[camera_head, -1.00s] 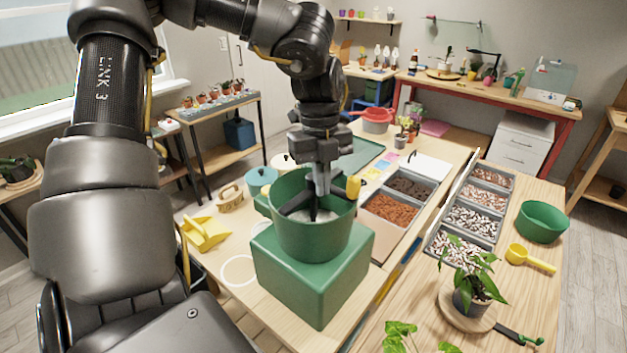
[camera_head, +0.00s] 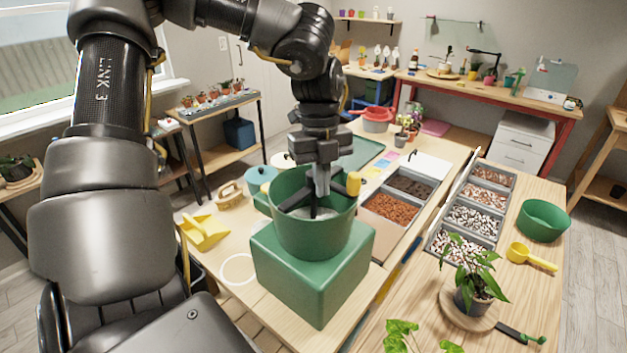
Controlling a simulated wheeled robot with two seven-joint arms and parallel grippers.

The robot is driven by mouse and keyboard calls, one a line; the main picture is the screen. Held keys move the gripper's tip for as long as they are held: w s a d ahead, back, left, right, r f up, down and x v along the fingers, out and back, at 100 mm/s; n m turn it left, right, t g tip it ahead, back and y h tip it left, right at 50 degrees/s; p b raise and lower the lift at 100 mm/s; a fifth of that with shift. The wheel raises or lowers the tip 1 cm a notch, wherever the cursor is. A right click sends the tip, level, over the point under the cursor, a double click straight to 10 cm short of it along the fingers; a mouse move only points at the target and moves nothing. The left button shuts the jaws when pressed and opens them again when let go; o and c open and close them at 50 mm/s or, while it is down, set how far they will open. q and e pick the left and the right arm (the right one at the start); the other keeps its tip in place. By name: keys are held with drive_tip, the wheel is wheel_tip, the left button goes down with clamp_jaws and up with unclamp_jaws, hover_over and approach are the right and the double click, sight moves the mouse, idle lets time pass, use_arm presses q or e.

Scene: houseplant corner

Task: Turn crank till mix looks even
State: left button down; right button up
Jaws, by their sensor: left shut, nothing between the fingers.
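The green mixer tub (camera_head: 305,238) sits on a green box base (camera_head: 312,276) on the near table. Dark paddle arms (camera_head: 313,208) show inside it, over a pale grey-white mix (camera_head: 322,214); how even the mix is cannot be told, as only a small patch shows. The crank's yellow knob (camera_head: 353,184) stands at the tub's right rim. My left gripper (camera_head: 322,192) points down over the tub's opening, just left of the knob. Its fingers are shut with nothing between them. Whether it touches the crank is hard to tell. My right gripper is not in view.
Right of the mixer is a tray of brown materials (camera_head: 391,208); farther right are bins of pebbles (camera_head: 472,220), a green bowl (camera_head: 543,221), a yellow scoop (camera_head: 531,257) and a potted plant (camera_head: 470,295). A yellow dustpan (camera_head: 205,231) lies left. My left arm hides much of the left side.

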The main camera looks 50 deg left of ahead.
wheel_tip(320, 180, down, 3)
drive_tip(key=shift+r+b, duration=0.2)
drive_tip(key=shift+b, duration=0.85)
